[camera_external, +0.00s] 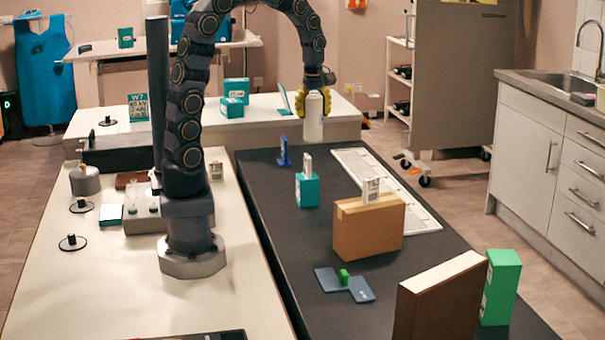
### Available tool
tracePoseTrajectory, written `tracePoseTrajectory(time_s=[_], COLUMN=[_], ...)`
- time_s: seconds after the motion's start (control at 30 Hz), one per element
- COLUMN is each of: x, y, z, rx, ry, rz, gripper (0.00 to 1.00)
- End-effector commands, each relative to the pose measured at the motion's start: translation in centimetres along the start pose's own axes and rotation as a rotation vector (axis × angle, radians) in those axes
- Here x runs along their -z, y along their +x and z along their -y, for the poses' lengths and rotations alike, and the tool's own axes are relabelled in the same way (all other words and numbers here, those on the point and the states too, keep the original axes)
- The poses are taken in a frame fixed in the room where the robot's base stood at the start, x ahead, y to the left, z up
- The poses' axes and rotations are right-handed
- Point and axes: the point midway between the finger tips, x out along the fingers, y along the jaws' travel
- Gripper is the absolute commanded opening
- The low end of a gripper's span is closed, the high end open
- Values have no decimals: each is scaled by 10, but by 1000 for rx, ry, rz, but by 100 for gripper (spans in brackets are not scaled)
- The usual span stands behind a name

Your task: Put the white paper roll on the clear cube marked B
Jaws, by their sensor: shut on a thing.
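My gripper (314,102), with yellow fingers, points down at the far end of the dark table. It is shut around the upper part of a white upright cylinder (313,122). The cylinder has a narrowed, bottle-like top, and I cannot tell for sure that it is the paper roll. Its lower end looks clear of the table, though the gap is hard to judge. I cannot make out a clear cube or a letter B in this view.
The dark table (262,203) bears a teal box (307,190) with a white card, a cardboard box (368,229), a blue upright piece (284,152), a white keyboard-like panel (412,212), a blue flat piece (328,279), a brown box (440,300) and a green box (500,288).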

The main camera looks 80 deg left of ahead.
Motion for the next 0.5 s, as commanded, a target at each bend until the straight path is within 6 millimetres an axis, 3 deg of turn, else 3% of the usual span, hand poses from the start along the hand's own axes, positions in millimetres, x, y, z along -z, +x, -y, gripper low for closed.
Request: tracePoseTrajectory(time_s=[0.27, 0.37, 0.5], x=[-60, -93, -154], y=[2, 2, 1], z=[-24, -33, -41], rx=[2, 0, -4], ry=[241, 368, 596], rz=[1, 0, -2], gripper=[19, 19, 19])
